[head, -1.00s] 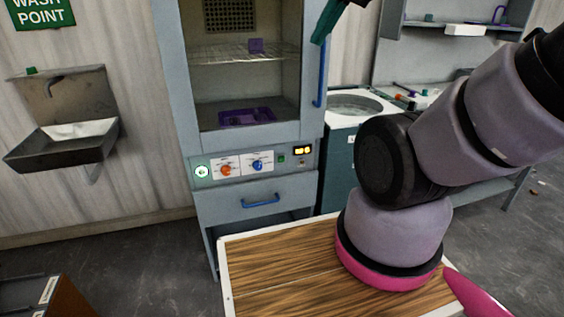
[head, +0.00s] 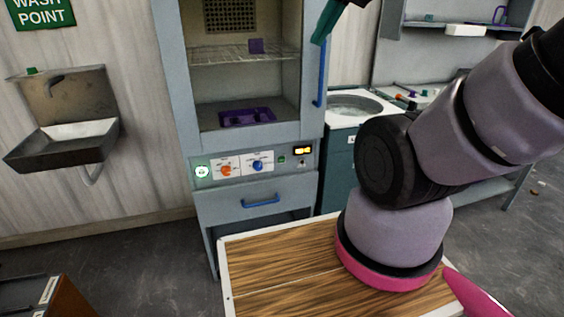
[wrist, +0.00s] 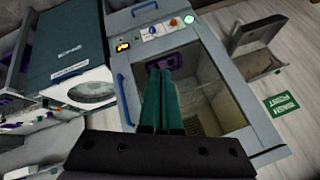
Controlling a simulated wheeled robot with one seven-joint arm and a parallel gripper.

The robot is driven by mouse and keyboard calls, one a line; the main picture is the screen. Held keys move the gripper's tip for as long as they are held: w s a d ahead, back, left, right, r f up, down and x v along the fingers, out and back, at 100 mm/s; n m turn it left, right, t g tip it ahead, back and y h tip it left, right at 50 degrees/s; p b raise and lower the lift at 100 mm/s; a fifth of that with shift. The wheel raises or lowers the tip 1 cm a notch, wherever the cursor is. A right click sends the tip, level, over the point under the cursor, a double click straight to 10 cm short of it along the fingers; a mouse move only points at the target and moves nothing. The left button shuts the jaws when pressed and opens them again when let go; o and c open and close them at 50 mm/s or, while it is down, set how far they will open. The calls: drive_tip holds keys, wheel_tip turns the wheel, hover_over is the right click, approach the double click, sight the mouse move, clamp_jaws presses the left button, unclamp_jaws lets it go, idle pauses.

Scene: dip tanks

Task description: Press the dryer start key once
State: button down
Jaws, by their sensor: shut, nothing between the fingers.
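The dryer is a grey cabinet (head: 315,140) with a glass-fronted chamber and a control panel (head: 240,177) below it. On the panel are a round green-and-white key (head: 202,172) at the left, an orange knob (head: 226,170), a blue knob (head: 257,166), a small green square (head: 281,159) and a lit yellow display (head: 303,150). I cannot read which is labelled start. My gripper (head: 325,22) has teal fingers, shut and empty, high before the chamber's upper right. In the wrist view the fingers (wrist: 162,72) point toward the cabinet, apart from the panel; the round key (wrist: 189,19) shows beyond.
A blue door handle (head: 320,75) and drawer handle (head: 260,202) stick out.

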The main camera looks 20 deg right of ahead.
sight(284, 162)
drive_tip(key=w+d+f+n+h, duration=0.1)
drive_tip(key=w+d+f, duration=0.25)
drive_tip(key=w, duration=0.45)
drive_tip(key=w+d+f+n+h, duration=0.15)
drive_tip(key=w+f, duration=0.25)
drive_tip(key=w, duration=0.5)
drive_tip(key=w+d+f+n, duration=0.3)
drive_tip(key=w+f+n, duration=0.1)
drive_tip(key=w+f, duration=0.85)
drive_tip(key=w+f+n+t+y, duration=0.1)
drive_tip(key=w+f+n, duration=0.15)
drive_tip(key=f, duration=1.35)
drive_tip(key=s+a+f+n+y, duration=0.1)
drive_tip(key=f, duration=0.8)
drive_tip(key=s+a+f+n+y, duration=0.1)
drive_tip(key=a+f, duration=0.1)
drive_tip(key=f, duration=0.7)
drive_tip(key=shift+s+a+n+t, duration=0.15)
drive_tip(key=shift+s+n+t, duration=0.15)
drive_tip(key=shift+s+t, duration=0.1)
drive_tip(key=shift+w+y, duration=0.1)
drive_tip(key=shift+y, duration=0.15)
